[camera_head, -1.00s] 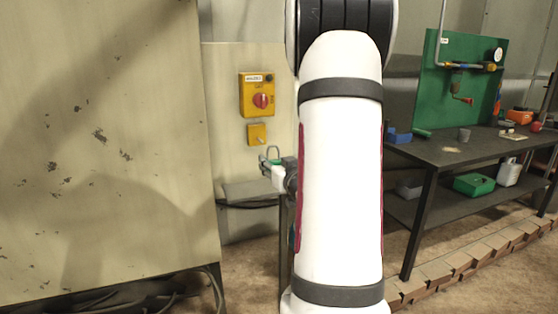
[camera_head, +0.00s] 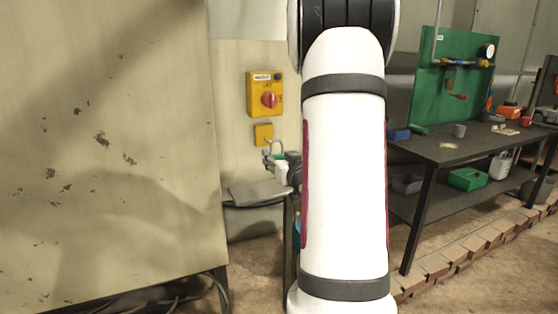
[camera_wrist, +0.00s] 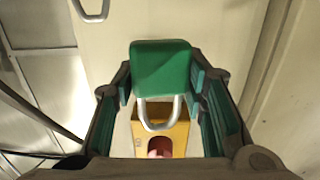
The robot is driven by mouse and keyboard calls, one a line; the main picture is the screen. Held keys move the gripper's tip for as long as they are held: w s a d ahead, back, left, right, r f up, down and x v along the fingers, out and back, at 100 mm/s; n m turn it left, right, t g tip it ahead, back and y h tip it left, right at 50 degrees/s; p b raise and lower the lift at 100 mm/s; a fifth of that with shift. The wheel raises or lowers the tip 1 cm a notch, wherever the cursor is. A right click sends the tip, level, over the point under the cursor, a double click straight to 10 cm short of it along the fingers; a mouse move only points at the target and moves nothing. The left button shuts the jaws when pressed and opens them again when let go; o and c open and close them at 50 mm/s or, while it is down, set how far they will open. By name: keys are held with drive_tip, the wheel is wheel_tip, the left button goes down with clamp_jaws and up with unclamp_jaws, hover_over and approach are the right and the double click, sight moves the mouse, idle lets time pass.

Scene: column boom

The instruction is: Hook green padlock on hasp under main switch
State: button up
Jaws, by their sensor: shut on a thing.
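The main switch is a yellow box (camera_head: 264,94) with a red knob on the pale wall. Below it is the hasp, a small yellow plate (camera_head: 263,133) whose lower right lies close to the padlock's loop. My gripper (camera_head: 280,170) is shut on the green padlock (camera_wrist: 161,68), with the shackle upright in the head view (camera_head: 279,146). The shackle is just below and right of the hasp in that view; I cannot tell whether they touch. In the wrist view the shackle (camera_wrist: 159,118) overlaps the yellow switch box (camera_wrist: 180,135); I cannot make out the hasp there.
A large pale cabinet (camera_head: 110,150) fills the left. A grey ledge (camera_head: 258,191) is below the switch. A dark workbench (camera_head: 470,146) with a green board (camera_head: 440,80) stands at right. My white arm blocks the middle. A metal loop (camera_wrist: 92,12) shows in the wrist view's top left corner.

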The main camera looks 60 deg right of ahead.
drive_tip(key=b+x, duration=0.1)
drive_tip(key=x, duration=0.5)
drive_tip(key=shift+f, duration=0.2)
drive_tip(key=shift+f+b, duration=0.25)
drive_tip(key=shift+b, duration=0.05)
idle(0.3)
idle(0.6)
drive_tip(key=o, duration=1.3)
drive_tip(key=v, duration=1.2)
drive_tip(key=shift+w+a, duration=0.1)
